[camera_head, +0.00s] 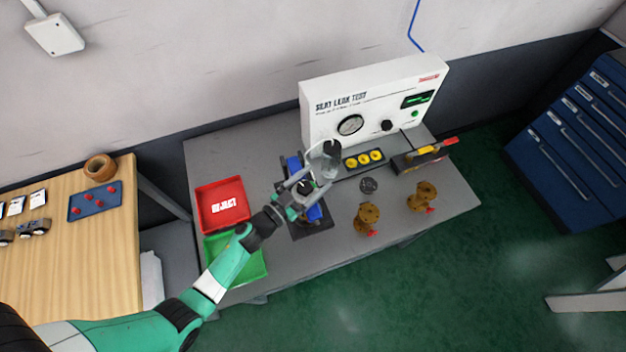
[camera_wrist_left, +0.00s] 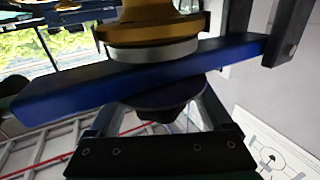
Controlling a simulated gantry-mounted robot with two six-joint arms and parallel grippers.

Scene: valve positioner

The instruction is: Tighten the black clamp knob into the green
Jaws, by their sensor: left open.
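The clamp fixture has a blue crossbar (camera_wrist_left: 150,75), and in the head view its blue part (camera_head: 316,212) stands on a dark base plate. The black clamp knob (camera_wrist_left: 165,112) sits against the crossbar in the left wrist view. A brass-coloured body with a pale ring (camera_wrist_left: 150,38) is on the crossbar's other side. My left gripper (camera_head: 302,188) is open at the fixture. In the left wrist view its fingers lie on either side of the knob; contact cannot be told. The arm and gripper partly cover the fixture in the head view. My right gripper is out of view.
A white seat leak test panel (camera_head: 375,98) with a gauge (camera_head: 350,125) stands at the back. Two brass valves (camera_head: 367,218) (camera_head: 422,196) stand right of the fixture. A red tray (camera_head: 222,204) and green tray (camera_head: 250,266) lie left. The bench's front right is clear.

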